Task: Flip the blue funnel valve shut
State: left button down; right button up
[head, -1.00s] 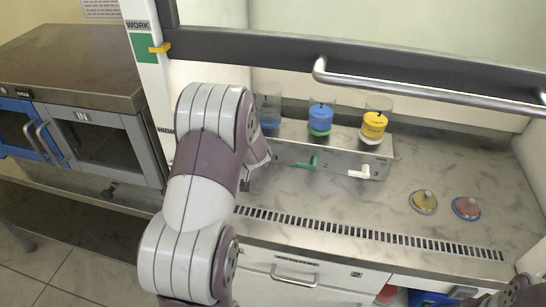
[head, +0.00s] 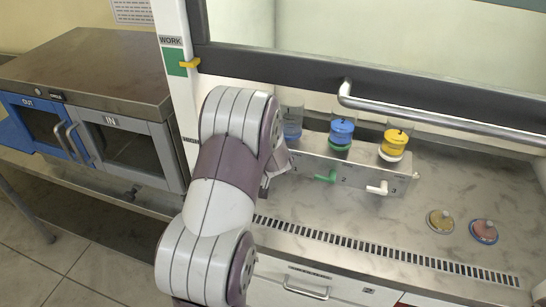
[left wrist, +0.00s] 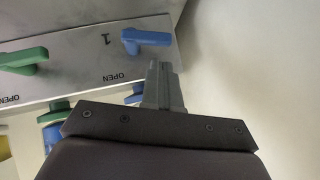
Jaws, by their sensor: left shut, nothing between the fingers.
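The blue valve handle (left wrist: 148,38) lies sideways on the metal manifold face beside the number 1 in the left wrist view. In the head view it is hidden behind my left arm. My left gripper (left wrist: 162,68) is shut and empty. Its fingertips are close to the blue handle, just below it in the wrist view; I cannot tell whether they touch. The first funnel (head: 291,120), with a blue base, stands on the manifold (head: 350,168), partly behind my arm. My right gripper is out of view.
A green handle (head: 326,178) and a white handle (head: 377,188) are on the same manifold. A blue-filled funnel (head: 341,130) and a yellow one (head: 395,140) stand above them. Two small round dishes (head: 440,221) (head: 484,231) lie at right. A sash handle bar (head: 440,118) crosses above.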

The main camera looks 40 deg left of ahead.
pick_arm(q)
jog(key=p+v, duration=0.2)
jog(key=v, duration=1)
jog(key=shift+p, duration=0.3)
